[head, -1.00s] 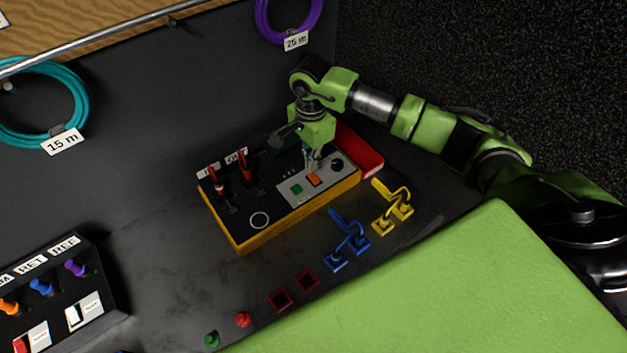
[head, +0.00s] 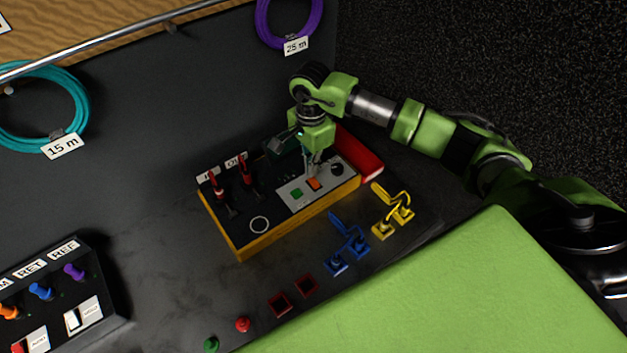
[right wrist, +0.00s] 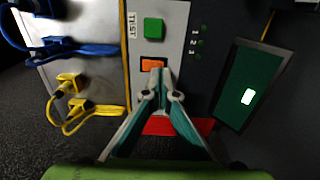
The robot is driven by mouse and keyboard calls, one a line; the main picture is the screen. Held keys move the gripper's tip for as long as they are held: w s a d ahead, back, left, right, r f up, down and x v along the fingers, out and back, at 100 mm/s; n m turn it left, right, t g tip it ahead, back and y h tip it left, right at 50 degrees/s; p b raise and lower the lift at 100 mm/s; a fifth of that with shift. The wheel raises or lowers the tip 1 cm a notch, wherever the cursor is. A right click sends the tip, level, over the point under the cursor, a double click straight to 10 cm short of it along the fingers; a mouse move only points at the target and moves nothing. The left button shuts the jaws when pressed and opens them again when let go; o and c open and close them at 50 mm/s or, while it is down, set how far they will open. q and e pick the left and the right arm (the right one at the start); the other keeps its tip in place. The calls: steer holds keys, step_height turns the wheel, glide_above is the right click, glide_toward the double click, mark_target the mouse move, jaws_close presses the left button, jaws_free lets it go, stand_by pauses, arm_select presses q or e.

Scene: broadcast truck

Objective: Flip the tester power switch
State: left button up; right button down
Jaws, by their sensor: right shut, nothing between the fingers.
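The tester (head: 247,243) is a black-topped box with yellow sides on the dark bench. Its grey panel (head: 289,203) carries a green button (head: 297,193), an orange switch (head: 314,183) and a black knob (head: 337,164). My right gripper (head: 313,172) points down over the panel, its fingertips right by the orange switch. In the right wrist view the shut, empty fingertips (right wrist: 158,74) are at the lower edge of the orange switch (right wrist: 152,64); I cannot tell whether they touch. The green button (right wrist: 153,28) and the word TEST show beside it. My left gripper is out of view.
Blue (head: 337,262) and yellow (head: 383,229) connector leads lie in front of the tester. Red-handled plugs (head: 217,187) stand at its left. A switch box (head: 60,295) stands at lower left.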

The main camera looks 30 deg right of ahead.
steer(key=shift+f+b, duration=1.05)
steer(key=shift+f, duration=0.1)
stand_by(0.8)
steer(key=shift+r, duration=0.15)
steer(key=shift+r+p, duration=1.75)
steer(key=shift+r, duration=1.65)
